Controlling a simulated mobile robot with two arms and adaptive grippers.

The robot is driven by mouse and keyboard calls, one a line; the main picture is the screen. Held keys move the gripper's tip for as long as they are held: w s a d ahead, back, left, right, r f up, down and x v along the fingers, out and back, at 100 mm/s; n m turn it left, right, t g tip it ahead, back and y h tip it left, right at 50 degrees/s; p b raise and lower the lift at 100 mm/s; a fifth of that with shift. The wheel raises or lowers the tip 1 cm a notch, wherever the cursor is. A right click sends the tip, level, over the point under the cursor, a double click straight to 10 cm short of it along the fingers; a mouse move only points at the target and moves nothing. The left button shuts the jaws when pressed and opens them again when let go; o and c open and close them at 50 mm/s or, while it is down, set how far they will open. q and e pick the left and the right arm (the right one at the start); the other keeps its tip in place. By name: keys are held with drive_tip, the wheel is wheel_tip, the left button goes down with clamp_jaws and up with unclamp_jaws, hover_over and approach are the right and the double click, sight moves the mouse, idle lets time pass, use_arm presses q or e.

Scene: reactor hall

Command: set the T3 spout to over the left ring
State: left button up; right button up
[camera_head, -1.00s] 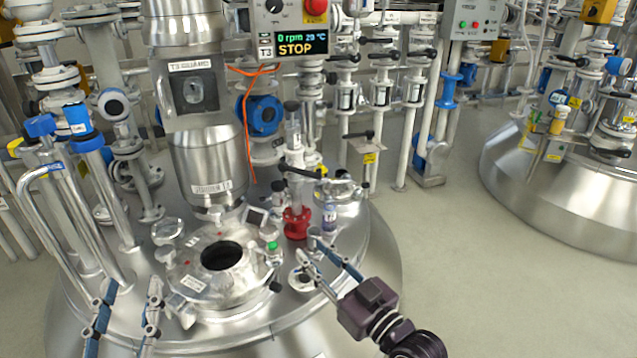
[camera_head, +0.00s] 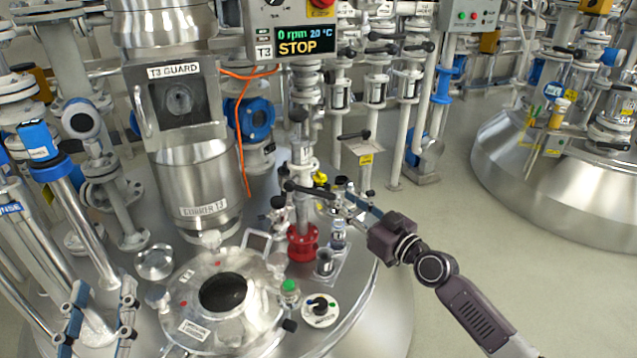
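The T3 vessel top (camera_head: 385,290) carries a red flanged valve (camera_head: 302,243) with a steel column. A black lever (camera_head: 308,190) sticks out from the column to the right. I cannot tell for sure which part is the spout. Two small round holders stand right of the red flange, one with a vial (camera_head: 338,236) and one with a steel cup (camera_head: 325,262); which is the left ring is unclear. My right gripper (camera_head: 340,200) is at the lever's right end, above the vial; contact and finger gap are unclear. My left gripper (camera_head: 102,285) is open and empty at lower left.
An open round manway (camera_head: 222,292) and a white dial with a black knob (camera_head: 320,309) lie in front. The T3 guard (camera_head: 180,100) and the display reading STOP (camera_head: 304,41) stand behind. Steel pipes (camera_head: 85,230) rise at left. Clear floor (camera_head: 480,260) lies to the right.

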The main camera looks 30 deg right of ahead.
sight(327, 189)
drive_tip(key=shift+x, duration=3.55)
drive_tip(key=shift+r, duration=0.1)
clamp_jaws()
